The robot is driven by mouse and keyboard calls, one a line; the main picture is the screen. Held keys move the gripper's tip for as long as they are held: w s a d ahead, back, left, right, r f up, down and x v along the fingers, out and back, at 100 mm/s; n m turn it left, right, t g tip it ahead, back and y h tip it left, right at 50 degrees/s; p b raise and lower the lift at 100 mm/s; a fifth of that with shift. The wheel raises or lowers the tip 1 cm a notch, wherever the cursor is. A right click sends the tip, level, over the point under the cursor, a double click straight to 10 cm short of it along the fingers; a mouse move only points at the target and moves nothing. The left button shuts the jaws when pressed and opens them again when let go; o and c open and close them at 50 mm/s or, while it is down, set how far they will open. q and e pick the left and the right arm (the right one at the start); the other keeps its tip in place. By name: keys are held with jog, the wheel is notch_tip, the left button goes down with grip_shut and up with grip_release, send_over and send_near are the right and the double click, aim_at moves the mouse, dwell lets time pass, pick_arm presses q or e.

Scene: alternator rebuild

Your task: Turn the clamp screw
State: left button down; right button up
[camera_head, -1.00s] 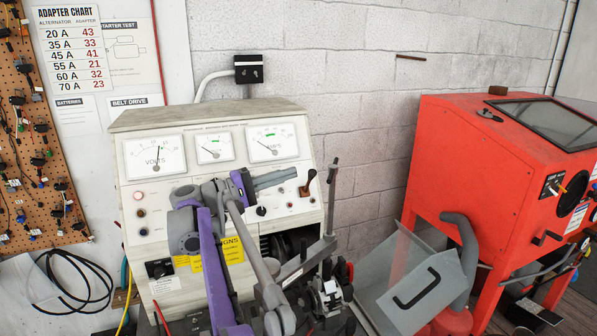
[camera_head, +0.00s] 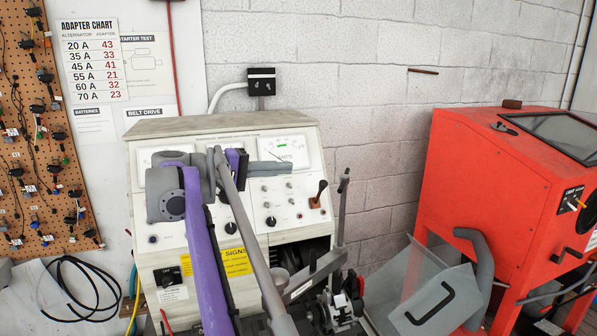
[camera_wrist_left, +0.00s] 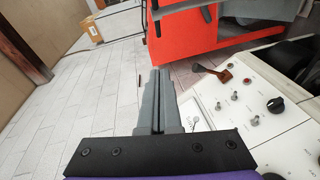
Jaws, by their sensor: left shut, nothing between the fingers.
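My left gripper (camera_head: 285,168) is raised in front of the upper part of the test bench (camera_head: 150,212), its fingers pointing right across the meter panel. In the left wrist view the two grey fingers (camera_wrist_left: 160,80) lie together, shut and empty, with nothing touching them. A dark clamp assembly (camera_head: 343,306) with a tall upright bar (camera_head: 340,215) stands at the bench's lower right, below and to the right of the gripper. My arm hides part of that area. I cannot pick out the clamp screw. The right gripper is not in view.
The bench panel has knobs, switches and a brown-handled lever (camera_head: 318,195), also in the left wrist view (camera_wrist_left: 222,74). A red cabinet (camera_head: 480,200) stands at the right, with a grey sheet-metal bin (camera_head: 437,297) before it. A pegboard (camera_head: 25,120) hangs at left.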

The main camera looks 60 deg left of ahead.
pick_arm(q)
jog(key=w+d+f, duration=0.2)
jog(key=w, duration=0.9)
jog(key=shift+w+d+p, duration=0.25)
jog(key=shift+d+p, duration=0.15)
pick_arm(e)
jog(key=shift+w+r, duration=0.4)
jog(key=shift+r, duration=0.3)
